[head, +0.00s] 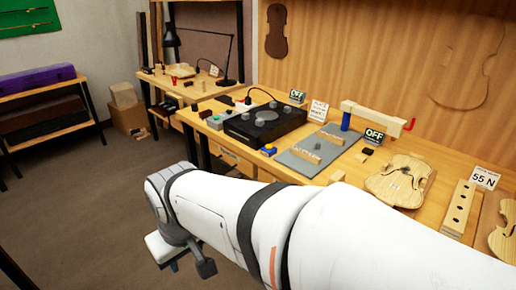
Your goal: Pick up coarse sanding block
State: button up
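Two light wooden blocks with dark lettering lie on a grey mat (285,160) on the bench. The nearer block (306,155) is at the mat's front and the farther block (331,138) is towards its back. The lettering is too small to read, so I cannot tell which is the coarse sanding block. A small dark round thing sits between them. My arm reaches across the foreground to the left. My gripper (172,252) is at its far end, low over the floor and well away from the blocks. Its fingers are mostly hidden, so I cannot tell its opening.
A black machine (264,122) stands left of the mat, with a blue and yellow item (268,150) between them. A wooden clamp bar (375,118), an OFF sign (374,137) and a violin body (400,180) are to the right. The floor (80,205) at left is clear.

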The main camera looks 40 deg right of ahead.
aim_at(340, 176)
jog(key=z, duration=1.7)
jog(key=i, duration=0.95)
jog(key=z, duration=0.05)
